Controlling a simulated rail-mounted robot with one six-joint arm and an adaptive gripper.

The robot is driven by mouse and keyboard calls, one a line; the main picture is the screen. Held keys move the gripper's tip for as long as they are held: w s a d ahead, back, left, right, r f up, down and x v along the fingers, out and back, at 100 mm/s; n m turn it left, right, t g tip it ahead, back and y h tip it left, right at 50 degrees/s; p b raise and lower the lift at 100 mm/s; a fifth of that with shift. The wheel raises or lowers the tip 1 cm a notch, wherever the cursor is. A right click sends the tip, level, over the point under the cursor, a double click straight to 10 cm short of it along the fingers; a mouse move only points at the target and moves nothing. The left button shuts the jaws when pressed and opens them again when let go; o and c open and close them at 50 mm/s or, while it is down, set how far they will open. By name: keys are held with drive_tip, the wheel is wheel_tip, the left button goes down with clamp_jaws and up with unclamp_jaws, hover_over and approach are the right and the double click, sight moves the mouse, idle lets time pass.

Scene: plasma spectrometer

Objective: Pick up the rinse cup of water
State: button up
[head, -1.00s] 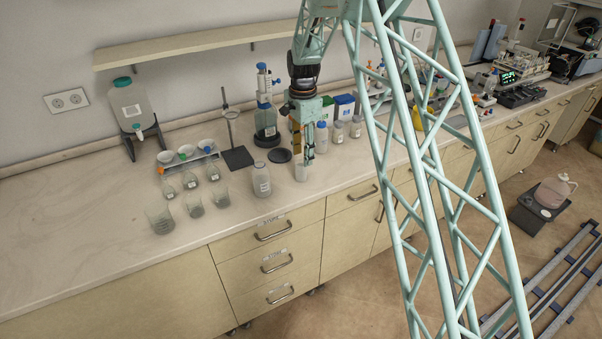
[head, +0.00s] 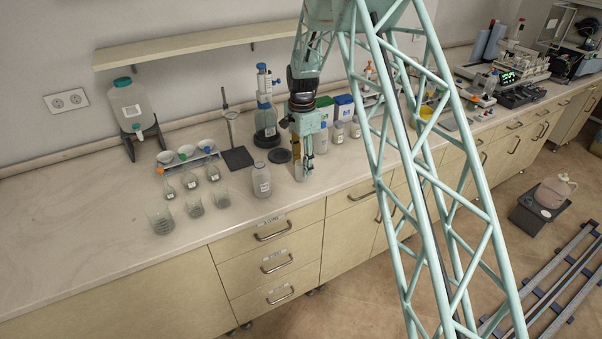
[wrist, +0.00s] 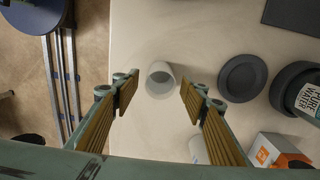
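The rinse cup (head: 299,172) is a small pale cup standing upright on the bench near its front edge. In the wrist view the cup (wrist: 160,80) is seen from above, between and just beyond the two fingertips. My gripper (head: 307,160) points down at the cup and partly hides it in the head view. In the wrist view my gripper (wrist: 156,93) is open, with bench surface showing on both sides of the cup. No finger appears to touch it.
A dark round disc (wrist: 243,77) lies beside the cup. A labelled bottle (head: 261,180) stands to its left, and several flasks and beakers (head: 159,218) stand further left. White bottles (head: 338,132) stand behind to the right. The bench front edge (wrist: 110,60) is close.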

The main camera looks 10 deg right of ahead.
drive_tip(key=shift+f, duration=1.15)
drive_tip(key=c, duration=1)
